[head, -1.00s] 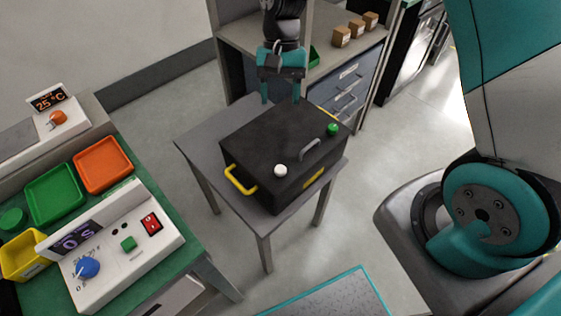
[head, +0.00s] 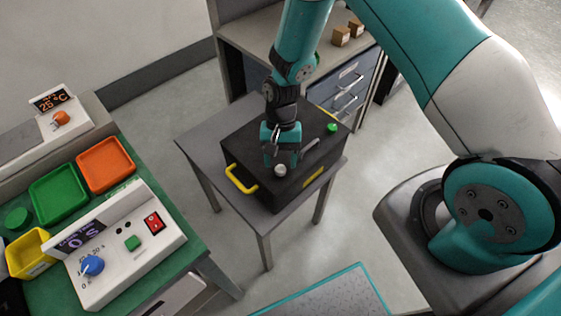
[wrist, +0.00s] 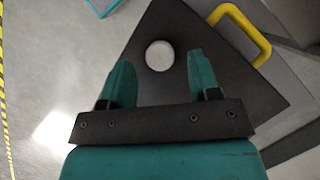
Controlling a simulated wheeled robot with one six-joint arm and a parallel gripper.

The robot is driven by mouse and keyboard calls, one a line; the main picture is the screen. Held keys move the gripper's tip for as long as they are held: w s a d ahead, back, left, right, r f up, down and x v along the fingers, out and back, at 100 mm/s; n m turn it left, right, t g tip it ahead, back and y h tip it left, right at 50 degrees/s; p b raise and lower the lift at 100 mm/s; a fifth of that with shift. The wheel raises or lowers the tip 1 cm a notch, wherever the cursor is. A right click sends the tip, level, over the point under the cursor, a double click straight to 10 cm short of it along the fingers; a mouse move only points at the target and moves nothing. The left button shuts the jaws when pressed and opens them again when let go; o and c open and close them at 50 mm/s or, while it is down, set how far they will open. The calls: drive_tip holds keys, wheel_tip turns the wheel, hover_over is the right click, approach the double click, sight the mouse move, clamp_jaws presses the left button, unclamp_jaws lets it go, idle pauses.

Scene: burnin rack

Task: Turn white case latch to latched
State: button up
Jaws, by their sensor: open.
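The black case (head: 246,140) sits on a small grey table, with a yellow handle (head: 240,181) on its left side. The white latch (head: 281,170) is a round knob on the case lid near the front edge; it also shows in the wrist view (wrist: 159,56). My gripper (head: 281,165) is open and points down over the lid, close to the white latch. In the wrist view, the fingers (wrist: 160,75) stand apart with the latch between and slightly beyond their tips; I see no contact. A green knob (head: 331,128) and a grey lid handle (head: 318,145) lie to the right.
The grey table (head: 198,142) has little bare room around the case. A green-topped bench (head: 190,247) with trays and a control box (head: 135,262) stands at left. Drawers with small brown boxes (head: 341,38) stand behind. Floor is open at the right.

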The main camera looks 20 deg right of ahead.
drive_tip(key=shift+x, duration=0.9)
drive_tip(key=shift+c, duration=0.4)
drive_tip(key=c, duration=0.8)
drive_tip(key=shift+c, duration=0.2)
